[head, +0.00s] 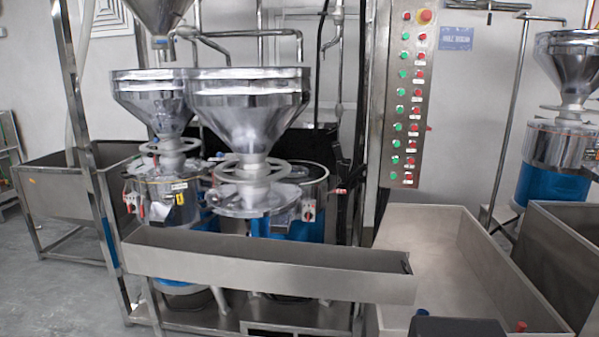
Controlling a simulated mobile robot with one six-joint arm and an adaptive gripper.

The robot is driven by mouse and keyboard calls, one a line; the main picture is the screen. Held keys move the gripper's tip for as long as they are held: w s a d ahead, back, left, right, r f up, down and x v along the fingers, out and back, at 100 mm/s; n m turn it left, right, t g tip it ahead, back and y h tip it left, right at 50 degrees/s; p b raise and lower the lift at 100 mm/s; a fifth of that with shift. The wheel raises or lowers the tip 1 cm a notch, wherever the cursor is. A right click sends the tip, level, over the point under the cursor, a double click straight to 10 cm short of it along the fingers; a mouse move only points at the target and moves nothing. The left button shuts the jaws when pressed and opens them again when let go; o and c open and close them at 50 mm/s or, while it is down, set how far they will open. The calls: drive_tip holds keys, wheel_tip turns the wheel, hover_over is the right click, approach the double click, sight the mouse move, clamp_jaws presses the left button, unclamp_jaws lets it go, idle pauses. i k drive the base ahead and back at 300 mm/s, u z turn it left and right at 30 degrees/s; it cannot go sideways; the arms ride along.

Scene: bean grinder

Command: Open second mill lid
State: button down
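Two grinding mills stand side by side at left centre in the head view. The nearer mill has a wide steel hopper (247,107) above a handwheel and a flat round metal lid (241,205) over its body. That lid appears to lie level and closed. The mill just left and behind has a similar hopper (150,99) and a drum body (163,190); the nearer mill partly hides it. A third mill (560,145) stands at the far right. I cannot tell which is the second mill. My gripper is not in view.
A long steel trough (267,265) crosses in front of the two mills. A large open steel tank (470,245) stands at right, with another bin (571,250) beyond it. A control panel (408,100) with green and red buttons rises behind. Bare floor shows at lower left.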

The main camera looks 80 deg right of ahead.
sight(249, 109)
drive_tip(key=k, duration=2.1)
drive_tip(key=z, duration=1.35)
drive_tip(key=i, duration=1)
drive_tip(key=u, duration=0.15)
